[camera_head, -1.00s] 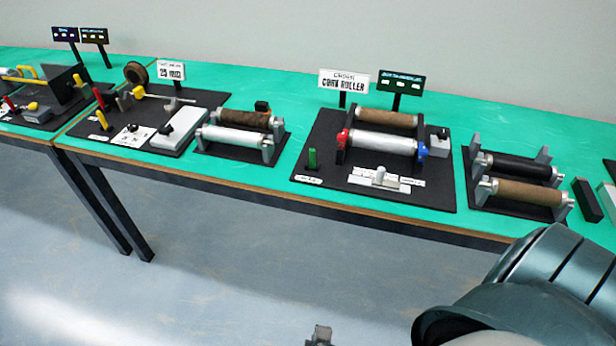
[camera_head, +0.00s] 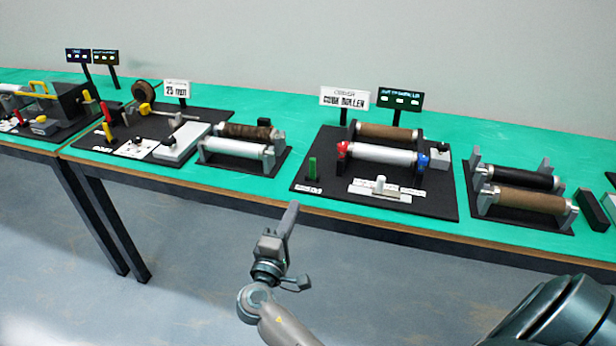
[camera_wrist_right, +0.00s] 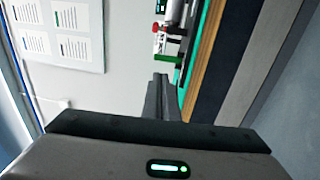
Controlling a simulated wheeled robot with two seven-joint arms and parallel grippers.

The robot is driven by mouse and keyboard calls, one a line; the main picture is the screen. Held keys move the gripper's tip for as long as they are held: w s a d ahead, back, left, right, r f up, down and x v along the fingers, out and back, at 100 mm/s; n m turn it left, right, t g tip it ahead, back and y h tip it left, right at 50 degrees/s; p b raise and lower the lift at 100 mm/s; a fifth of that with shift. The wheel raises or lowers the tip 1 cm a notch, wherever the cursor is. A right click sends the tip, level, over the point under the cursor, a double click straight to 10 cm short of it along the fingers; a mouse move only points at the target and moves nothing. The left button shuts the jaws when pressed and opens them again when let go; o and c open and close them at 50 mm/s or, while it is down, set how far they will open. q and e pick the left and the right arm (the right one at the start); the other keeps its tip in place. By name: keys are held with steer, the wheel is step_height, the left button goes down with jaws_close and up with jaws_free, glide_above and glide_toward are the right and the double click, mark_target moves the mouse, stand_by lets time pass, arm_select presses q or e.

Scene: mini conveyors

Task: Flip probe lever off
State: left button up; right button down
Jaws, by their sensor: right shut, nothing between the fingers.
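A green upright lever (camera_head: 312,168) stands at the front left of the black board with the cork roller sign; the small label in front of it is too small to read. It also shows in the right wrist view (camera_wrist_right: 168,59), beyond the fingertips. A red lever (camera_head: 105,111) and a yellow lever (camera_head: 107,131) stand on the board at left. I cannot tell from the labels which lever is the probe lever. My right gripper (camera_head: 291,208) is shut and empty, in front of the table edge and apart from the green lever. The fingers also show in the wrist view (camera_wrist_right: 160,92). My left gripper is not in view.
The cork roller board (camera_head: 440,203) carries rollers with red and blue end knobs and a white lever (camera_head: 380,185). Another roller stand (camera_head: 565,222) is to its right. A sign on a post (camera_head: 401,98) stands behind.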

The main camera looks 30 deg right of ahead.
steer(key=p, duration=0.2)
glide_toward(311, 165)
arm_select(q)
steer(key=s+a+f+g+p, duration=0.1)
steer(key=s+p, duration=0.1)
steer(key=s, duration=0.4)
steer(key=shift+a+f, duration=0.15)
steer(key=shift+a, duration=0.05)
arm_select(e)
steer(key=shift+x, duration=3.25)
steer(key=shift+d, duration=0.1)
